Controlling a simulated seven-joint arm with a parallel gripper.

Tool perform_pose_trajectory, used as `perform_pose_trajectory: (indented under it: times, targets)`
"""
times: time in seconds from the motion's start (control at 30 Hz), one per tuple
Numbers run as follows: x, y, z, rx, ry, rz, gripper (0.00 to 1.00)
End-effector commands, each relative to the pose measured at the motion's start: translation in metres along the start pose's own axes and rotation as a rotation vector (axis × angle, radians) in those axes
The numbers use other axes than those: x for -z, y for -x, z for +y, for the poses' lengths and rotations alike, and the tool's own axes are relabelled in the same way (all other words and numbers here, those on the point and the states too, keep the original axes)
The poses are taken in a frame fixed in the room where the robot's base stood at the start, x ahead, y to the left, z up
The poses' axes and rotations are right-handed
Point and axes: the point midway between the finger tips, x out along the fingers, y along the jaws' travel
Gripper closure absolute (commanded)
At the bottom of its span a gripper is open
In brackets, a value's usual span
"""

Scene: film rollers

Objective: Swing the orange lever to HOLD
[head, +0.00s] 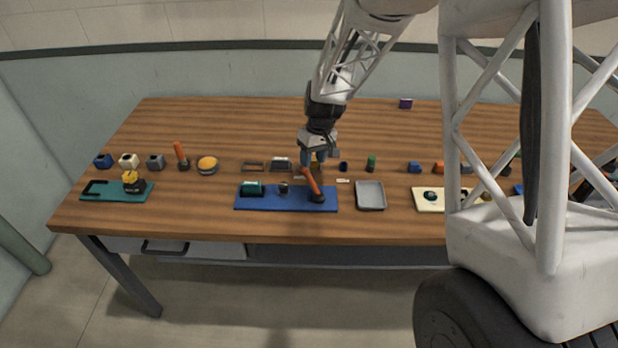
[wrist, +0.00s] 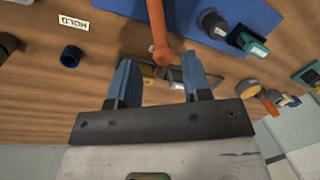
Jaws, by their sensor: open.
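The orange lever (head: 312,184) rises from a dark pivot at the right end of a blue base plate (head: 262,204), leaning back and slightly left. In the wrist view the lever (wrist: 157,30) comes down from the top edge, and its rounded end appears between my fingertips. My gripper (head: 314,158) is open just behind the lever; its blue fingers (wrist: 160,78) also show in the wrist view. Contact cannot be told. The HOLD label (wrist: 73,22) lies on the table left of the lever in the wrist view. In the head view a white label (head: 343,181) lies right of the lever.
A dark blue ring (wrist: 70,56) stands near the HOLD label. A grey tray (head: 370,205) is right of the blue plate. Several small parts stand in a row behind it, including a dark frame (head: 253,166). The table's rear is mostly clear.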

Motion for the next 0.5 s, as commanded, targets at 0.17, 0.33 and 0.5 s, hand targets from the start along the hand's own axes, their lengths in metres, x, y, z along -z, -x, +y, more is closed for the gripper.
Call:
perform_pose_trajectory:
  times: [0.17, 0.33, 0.5]
  targets:
    - [0.0005, -0.0002, 0.0001, 0.0, 0.001, 0.0, 0.56]
    - [0.0004, -0.0003, 0.0002, 0.0, 0.0, 0.0, 0.56]
    - [0.0004, -0.005, 0.0002, 0.0, 0.0, 0.0, 0.56]
